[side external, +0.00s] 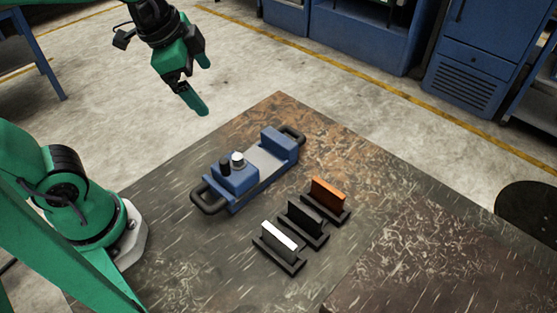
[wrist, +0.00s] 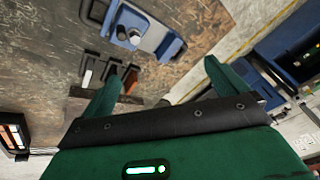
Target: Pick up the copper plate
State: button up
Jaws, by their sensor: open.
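The copper plate (side external: 329,193) stands upright on edge in a black holder (side external: 340,216), at the far end of a short row on the table. In the wrist view the copper plate (wrist: 130,80) shows between my fingers, nearer the left one, which hides nearby parts of the row. My gripper (side external: 200,83) is open and empty, high above the table and well to the upper left of the plate in the side view. Both green fingers of my gripper (wrist: 162,74) are spread wide in the wrist view.
A dark plate (side external: 306,217) and a white plate (side external: 279,236) stand in holders beside the copper one. A blue device (side external: 281,147) with looped black handles sits just left of the row. The table (side external: 400,215) is clear to the right. Blue cabinets stand behind.

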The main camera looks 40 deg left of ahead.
jog(key=w+d+f+m+g, duration=0.1)
jog(key=w+d+m, duration=0.4)
jog(key=m, duration=0.2)
jog(key=m+g, duration=0.3)
jog(key=m, duration=1.6)
send_over(330, 186)
jog(key=f, duration=0.8)
jog(key=a+f, duration=0.1)
jog(key=f, duration=0.3)
jog(key=shift+s, duration=0.15)
jog(key=shift+d+f+m+y, duration=0.35)
jog(key=shift+d+m, duration=0.15)
jog(key=shift+m, duration=0.2)
jog(key=shift+f, duration=3.9)
jog(key=shift+r, duration=0.1)
jog(key=c, duration=1.7)
jog(key=shift+r, duration=0.1)
jog(key=shift+c, duration=0.2)
